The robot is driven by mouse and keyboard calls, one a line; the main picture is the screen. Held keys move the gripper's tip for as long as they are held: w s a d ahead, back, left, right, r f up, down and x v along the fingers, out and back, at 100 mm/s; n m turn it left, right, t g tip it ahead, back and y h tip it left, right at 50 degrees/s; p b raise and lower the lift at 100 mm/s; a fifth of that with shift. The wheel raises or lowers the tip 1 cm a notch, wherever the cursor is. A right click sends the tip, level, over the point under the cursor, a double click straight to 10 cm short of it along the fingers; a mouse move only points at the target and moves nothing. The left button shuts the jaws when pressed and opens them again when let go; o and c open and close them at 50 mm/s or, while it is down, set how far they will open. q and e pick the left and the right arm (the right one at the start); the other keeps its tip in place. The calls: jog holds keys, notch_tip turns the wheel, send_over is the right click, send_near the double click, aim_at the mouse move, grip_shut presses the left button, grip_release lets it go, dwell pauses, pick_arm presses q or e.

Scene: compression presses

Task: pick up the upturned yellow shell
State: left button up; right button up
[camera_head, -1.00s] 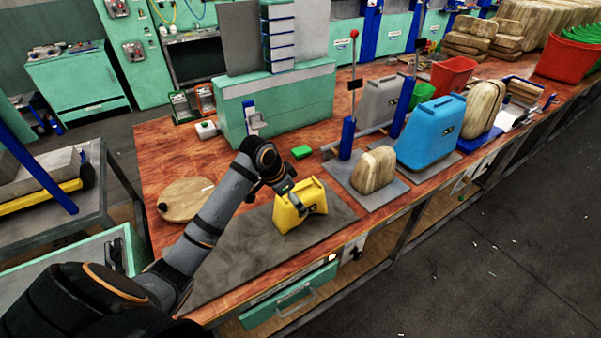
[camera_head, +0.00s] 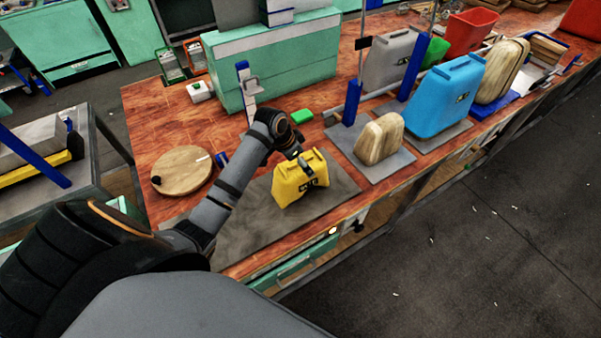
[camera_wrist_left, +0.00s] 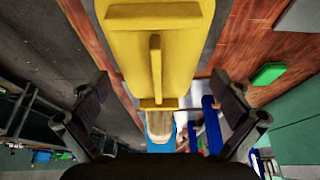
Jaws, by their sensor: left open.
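The yellow shell (camera_head: 301,180) stands on a dark grey mat (camera_head: 240,228) on the wooden bench in the head view. In the left wrist view the yellow shell (camera_wrist_left: 155,60) fills the upper middle, with a raised rib along it. My left gripper (camera_head: 301,160) is at the top of the shell in the head view. In the wrist view its two fingers (camera_wrist_left: 162,97) are spread wide, one on each side of the shell, with gaps to both sides. Whether any part touches the shell cannot be told. My right gripper is not in view.
A pale wooden block (camera_head: 380,139) and a blue shell (camera_head: 446,95) stand to the right on grey plates. A small green block (camera_head: 302,116) lies behind the yellow shell. A round wooden disc (camera_head: 182,170) lies at left. The mat left of the shell is clear.

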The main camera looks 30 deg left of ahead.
pick_arm(q)
jog(key=x, duration=0.4)
jog(key=shift+s+d+p, duration=0.1)
jog(key=shift+p, duration=0.2)
jog(key=shift+s+r, duration=0.1)
jog(key=c, duration=1.4)
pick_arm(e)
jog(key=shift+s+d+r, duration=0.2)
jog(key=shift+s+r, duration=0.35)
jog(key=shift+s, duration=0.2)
pick_arm(q)
jog(key=shift+o, duration=0.2)
